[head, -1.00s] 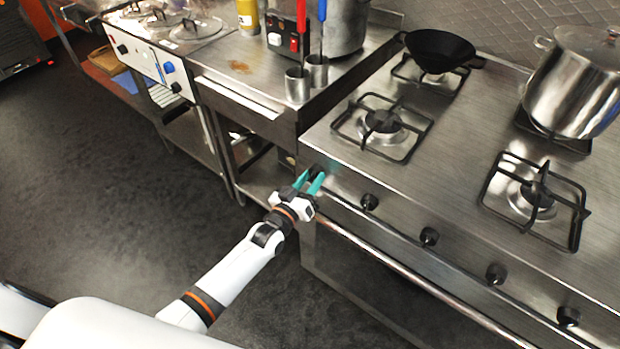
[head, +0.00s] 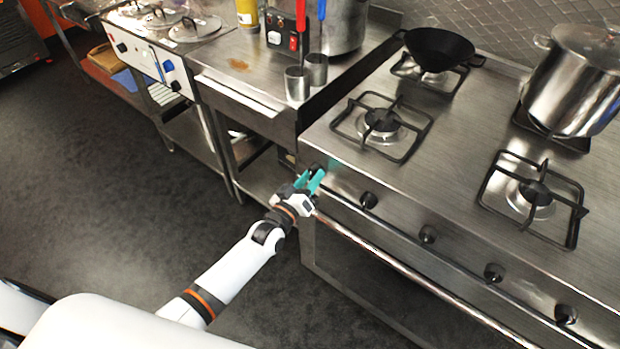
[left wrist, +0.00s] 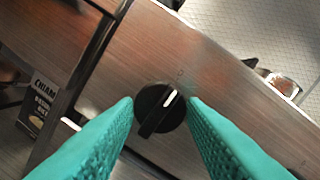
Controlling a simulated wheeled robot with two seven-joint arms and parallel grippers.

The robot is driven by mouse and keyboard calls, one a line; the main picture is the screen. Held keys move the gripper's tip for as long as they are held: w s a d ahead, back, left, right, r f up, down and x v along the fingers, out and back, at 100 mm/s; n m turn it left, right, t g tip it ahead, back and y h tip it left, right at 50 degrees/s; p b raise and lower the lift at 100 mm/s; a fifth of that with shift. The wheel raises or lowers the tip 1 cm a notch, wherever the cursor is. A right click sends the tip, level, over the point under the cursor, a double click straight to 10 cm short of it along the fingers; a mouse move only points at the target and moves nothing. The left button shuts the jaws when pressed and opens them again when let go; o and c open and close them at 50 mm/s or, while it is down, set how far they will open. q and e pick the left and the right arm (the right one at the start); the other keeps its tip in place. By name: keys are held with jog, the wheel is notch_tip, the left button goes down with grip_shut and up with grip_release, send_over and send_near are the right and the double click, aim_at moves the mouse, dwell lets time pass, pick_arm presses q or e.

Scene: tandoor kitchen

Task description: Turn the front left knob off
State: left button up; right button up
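The leftmost knob (head: 316,169) on the stove's front panel is black and partly hidden by my left gripper in the head view. In the left wrist view the knob (left wrist: 160,108) is round with a raised grip bar and a white mark, turned at a slant. My left gripper (head: 308,181) has teal fingers, one on each side of the knob. In the wrist view the fingers (left wrist: 161,103) are apart, with their tips close to the knob's edges; whether they touch it is hard to tell. My right gripper is not in view.
More black knobs (head: 369,200) run along the panel to the right, above a long oven handle (head: 400,267). A silver pot (head: 572,88) and a black wok (head: 438,50) stand on the burners. A steel counter (head: 215,58) adjoins on the left.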

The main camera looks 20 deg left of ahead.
pick_arm(q)
jog(key=o, duration=0.4)
jog(key=shift+s, duration=0.1)
jog(key=v, duration=1.1)
jog(key=shift+s+a+f+b, duration=0.1)
jog(key=shift+s+b, duration=0.3)
